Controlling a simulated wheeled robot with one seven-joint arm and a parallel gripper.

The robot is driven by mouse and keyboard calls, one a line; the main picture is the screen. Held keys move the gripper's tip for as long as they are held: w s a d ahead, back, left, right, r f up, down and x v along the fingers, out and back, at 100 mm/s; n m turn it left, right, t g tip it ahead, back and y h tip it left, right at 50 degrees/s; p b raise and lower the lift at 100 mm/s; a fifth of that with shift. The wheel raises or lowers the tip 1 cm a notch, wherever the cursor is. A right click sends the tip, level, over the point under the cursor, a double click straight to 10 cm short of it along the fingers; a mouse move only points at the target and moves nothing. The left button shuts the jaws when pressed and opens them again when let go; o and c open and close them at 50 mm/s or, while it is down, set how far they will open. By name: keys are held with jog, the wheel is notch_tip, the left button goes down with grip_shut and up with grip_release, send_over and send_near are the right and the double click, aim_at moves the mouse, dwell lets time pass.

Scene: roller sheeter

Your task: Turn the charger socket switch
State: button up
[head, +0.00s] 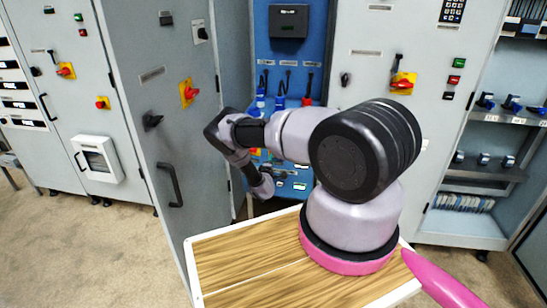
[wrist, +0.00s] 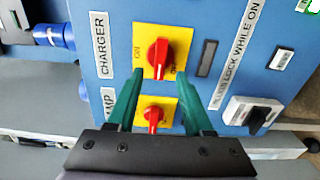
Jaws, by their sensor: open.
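The charger socket switch (wrist: 160,56) is a red knob on a yellow plate, beside a white label reading CHARGER on a blue panel. Its handle stands roughly upright in the wrist view, with ON printed at the left of the plate and partly hidden lettering at the lower right. My gripper (wrist: 174,50) is open and empty, with one green finger to each side of the knob in the picture. I cannot tell whether the fingertips touch the panel. In the head view my arm hides the gripper and most of the switch area.
A second red knob (wrist: 153,116) on yellow sits just below, between my fingers in the wrist view. A black rotary switch (wrist: 252,115) is at the right, blue sockets (wrist: 55,36) at the left. An open grey cabinet door (head: 185,160) stands left of my arm.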

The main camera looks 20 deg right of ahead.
jog(key=v, duration=0.7)
dwell(0.6)
